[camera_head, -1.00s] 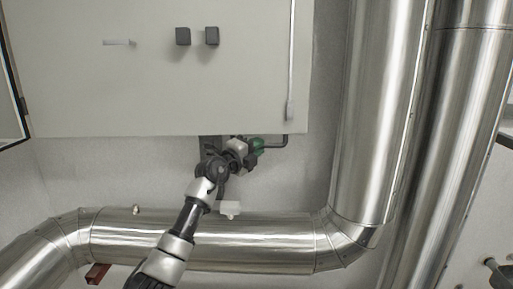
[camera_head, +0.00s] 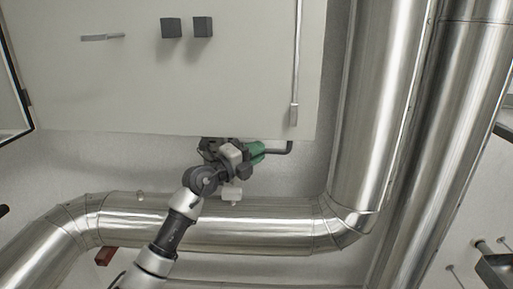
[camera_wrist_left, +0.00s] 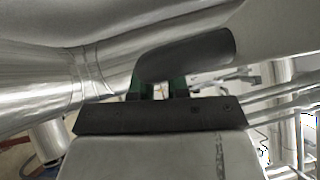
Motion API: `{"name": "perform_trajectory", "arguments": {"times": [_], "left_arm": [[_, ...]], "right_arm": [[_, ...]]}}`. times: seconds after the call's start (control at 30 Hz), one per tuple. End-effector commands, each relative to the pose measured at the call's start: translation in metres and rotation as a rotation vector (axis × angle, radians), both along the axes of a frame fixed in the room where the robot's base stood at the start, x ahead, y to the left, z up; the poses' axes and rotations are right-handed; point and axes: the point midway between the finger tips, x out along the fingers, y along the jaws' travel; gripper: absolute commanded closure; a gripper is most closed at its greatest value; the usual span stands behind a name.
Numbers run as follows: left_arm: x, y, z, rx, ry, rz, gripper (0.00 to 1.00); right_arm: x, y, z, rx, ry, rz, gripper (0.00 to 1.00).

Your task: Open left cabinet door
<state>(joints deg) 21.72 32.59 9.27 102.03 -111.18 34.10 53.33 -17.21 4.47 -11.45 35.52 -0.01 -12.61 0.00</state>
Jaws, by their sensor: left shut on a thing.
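The pale cabinet (camera_head: 230,85) fills the top of the head view, its front looking flat and closed. A long metal bar (camera_head: 296,60) runs down its right side. A dark bent handle (camera_head: 281,149) sits just under the lower right edge. My left gripper (camera_head: 257,151), with green fingers, is at this handle, below the cabinet. In the left wrist view the green fingertips (camera_wrist_left: 158,88) are shut on the dark handle (camera_wrist_left: 190,57), which hides part of them. My right gripper is not in view.
A shiny horizontal pipe (camera_head: 265,228) runs below the cabinet, close to my left arm. Large vertical pipes (camera_head: 378,110) stand to the right. A dark-framed panel (camera_head: 14,95) is at the left edge. Two dark blocks (camera_head: 187,27) are on the cabinet front.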

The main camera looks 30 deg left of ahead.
Motion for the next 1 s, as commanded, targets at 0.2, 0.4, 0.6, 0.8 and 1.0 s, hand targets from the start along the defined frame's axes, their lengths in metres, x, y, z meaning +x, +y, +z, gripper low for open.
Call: {"name": "perform_trajectory", "arguments": {"times": [0.2, 0.4, 0.6, 0.8, 1.0], "left_arm": [[0.000, 0.000, -0.001, 0.001, 0.002, -0.001, 0.74], [0.000, 0.000, -0.001, 0.001, 0.002, -0.001, 0.74], [-0.014, 0.005, -0.005, 0.001, 0.003, 0.000, 0.74], [-0.052, 0.017, -0.013, 0.003, 0.004, 0.000, 0.74], [-0.085, 0.028, -0.016, 0.001, 0.004, 0.001, 0.74]], "right_arm": [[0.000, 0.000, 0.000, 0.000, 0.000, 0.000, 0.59], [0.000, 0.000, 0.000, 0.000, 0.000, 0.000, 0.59], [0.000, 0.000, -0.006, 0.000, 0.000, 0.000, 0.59], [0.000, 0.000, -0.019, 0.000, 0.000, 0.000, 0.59], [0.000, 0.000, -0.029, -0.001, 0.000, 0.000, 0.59]]}}
